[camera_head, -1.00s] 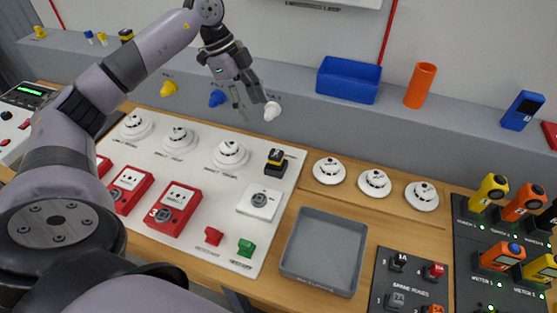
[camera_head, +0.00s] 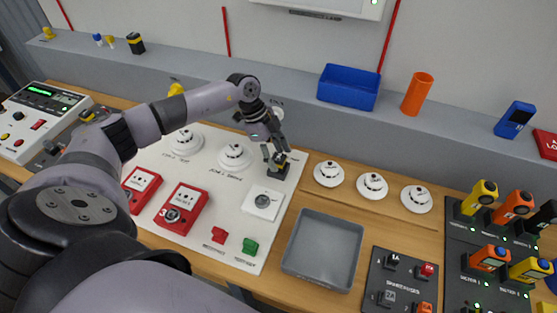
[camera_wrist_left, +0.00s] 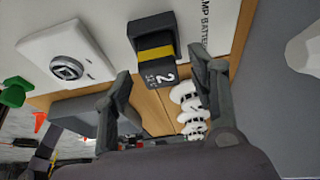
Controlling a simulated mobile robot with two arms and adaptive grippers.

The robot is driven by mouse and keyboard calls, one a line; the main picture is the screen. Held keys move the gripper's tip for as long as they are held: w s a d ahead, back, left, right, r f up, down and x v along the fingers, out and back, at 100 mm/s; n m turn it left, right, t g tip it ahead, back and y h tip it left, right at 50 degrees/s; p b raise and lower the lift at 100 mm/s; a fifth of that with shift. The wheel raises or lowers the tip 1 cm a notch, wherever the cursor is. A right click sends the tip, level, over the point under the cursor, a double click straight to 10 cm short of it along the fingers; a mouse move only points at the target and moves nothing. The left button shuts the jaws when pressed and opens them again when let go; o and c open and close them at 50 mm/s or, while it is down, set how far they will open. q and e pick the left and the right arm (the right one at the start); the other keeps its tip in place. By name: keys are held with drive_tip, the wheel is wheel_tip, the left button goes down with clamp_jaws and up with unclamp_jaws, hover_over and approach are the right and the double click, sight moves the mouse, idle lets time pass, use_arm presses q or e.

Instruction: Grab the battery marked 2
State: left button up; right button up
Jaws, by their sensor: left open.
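The battery marked 2 (camera_wrist_left: 157,72) is a black block with a yellow band and a white 2. It sits in a black holder (camera_wrist_left: 150,28) on the white panel. In the head view the battery (camera_head: 280,161) is largely covered by my left gripper (camera_head: 277,150), and its holder (camera_head: 279,172) shows below. In the left wrist view my open left gripper (camera_wrist_left: 162,68) has one finger on each side of the battery's numbered end, with gaps visible. I cannot tell whether either finger touches it. My right gripper is not in view.
White detectors (camera_head: 235,156) and a square white button unit (camera_head: 262,202) stand close to the holder. A grey tray (camera_head: 322,250) lies to the right. Another black-and-yellow battery (camera_head: 135,43) stands on the back ledge. A blue bin (camera_head: 348,87) is there too.

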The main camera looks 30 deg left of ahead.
use_arm(q)
drive_tip(key=shift+x, duration=0.75)
drive_tip(key=shift+c, duration=0.4)
drive_tip(key=shift+w+r, duration=0.1)
clamp_jaws()
